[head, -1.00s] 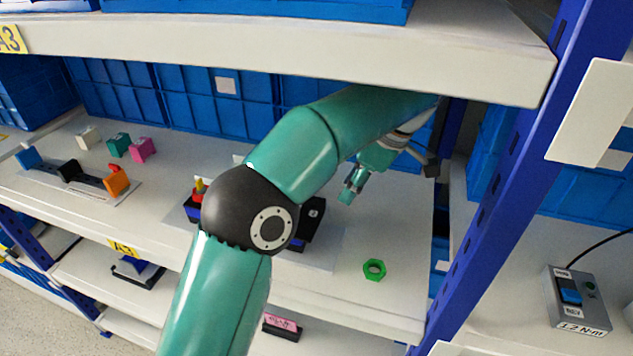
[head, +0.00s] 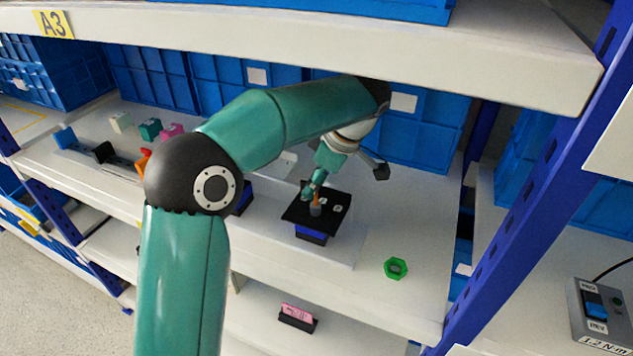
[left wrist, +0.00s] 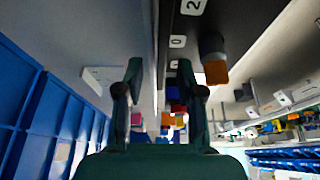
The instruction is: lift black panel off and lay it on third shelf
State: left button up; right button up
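The black panel (head: 300,214) has white number marks and a grey knob with an orange tip (head: 316,205). It shows above a blue box (head: 311,234) on the white shelf; I cannot tell whether it touches the box. My left gripper (head: 309,189) is at the panel's far left edge. In the left wrist view its two fingers (left wrist: 160,75) stand apart, with the panel (left wrist: 240,25) edge running between them; contact is not clear. The knob (left wrist: 213,55) is just right of the right finger. My right gripper is not in view.
A green nut (head: 396,268) lies to the panel's right. Coloured blocks (head: 150,129) stand at the left. A shelf board (head: 330,40) hangs above my arm, and a blue post (head: 540,190) stands at the right. A lower shelf (head: 262,312) holds a pink-labelled block (head: 298,316).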

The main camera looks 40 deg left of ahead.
pick_arm(q)
grip_shut()
dwell(0.3)
jog(key=shift+r, duration=0.1)
